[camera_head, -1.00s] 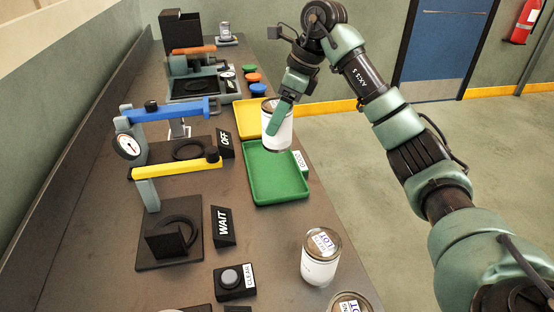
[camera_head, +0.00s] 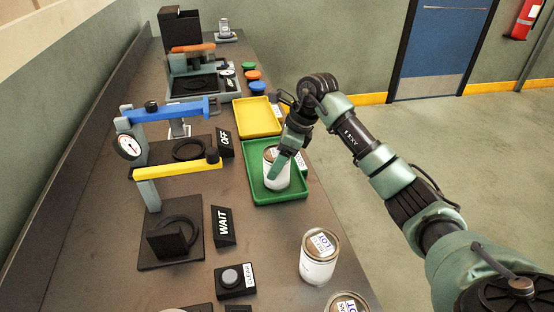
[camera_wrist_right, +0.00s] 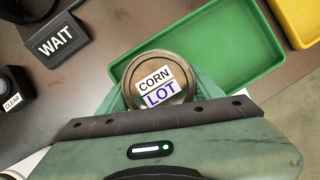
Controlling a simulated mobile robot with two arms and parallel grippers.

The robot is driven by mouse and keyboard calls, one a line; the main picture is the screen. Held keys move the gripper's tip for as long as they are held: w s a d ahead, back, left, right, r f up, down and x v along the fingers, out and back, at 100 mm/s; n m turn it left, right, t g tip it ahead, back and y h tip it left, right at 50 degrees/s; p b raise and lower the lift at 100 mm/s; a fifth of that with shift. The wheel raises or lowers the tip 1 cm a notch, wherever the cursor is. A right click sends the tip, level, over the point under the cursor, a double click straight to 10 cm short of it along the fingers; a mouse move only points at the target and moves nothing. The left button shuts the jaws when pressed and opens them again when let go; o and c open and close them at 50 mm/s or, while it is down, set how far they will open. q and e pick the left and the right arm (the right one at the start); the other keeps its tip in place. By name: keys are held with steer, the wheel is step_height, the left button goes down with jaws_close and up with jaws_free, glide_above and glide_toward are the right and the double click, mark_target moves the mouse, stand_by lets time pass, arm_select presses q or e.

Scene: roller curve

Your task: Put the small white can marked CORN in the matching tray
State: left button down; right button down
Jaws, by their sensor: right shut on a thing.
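A white can (camera_head: 276,174) with a brown metal lid is held by my right gripper (camera_head: 280,166). Its lid label reads CORN LOT in the right wrist view (camera_wrist_right: 158,85). The gripper is shut around the can's side. In the head view the can stands upright within the outline of the green tray (camera_head: 256,187); I cannot tell whether it touches the floor. The tray's small label (camera_head: 300,161) is partly hidden and unreadable. A yellow tray (camera_head: 257,117) lies beyond it. My left gripper is not in view.
Two other white cans stand at the near right, one whole (camera_head: 319,258) and one cut off (camera_head: 348,302). Left of the green tray are a WAIT sign (camera_head: 223,226), an OFF sign (camera_head: 225,143) and clamp fixtures (camera_head: 178,170). A CLEAR button (camera_head: 233,279) is nearer.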

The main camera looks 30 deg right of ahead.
steer(key=shift+c, duration=1.4)
jaws_free()
steer(key=shift+f, duration=0.1)
steer(key=shift+r, duration=0.2)
steer(key=shift+s+d+r, duration=0.1)
steer(key=shift+d+r, duration=0.05)
steer(key=shift+r, duration=0.2)
steer(key=b+v, duration=0.1)
steer(key=v, duration=1)
steer(key=shift+b, duration=0.35)
steer(key=shift+r, duration=0.1)
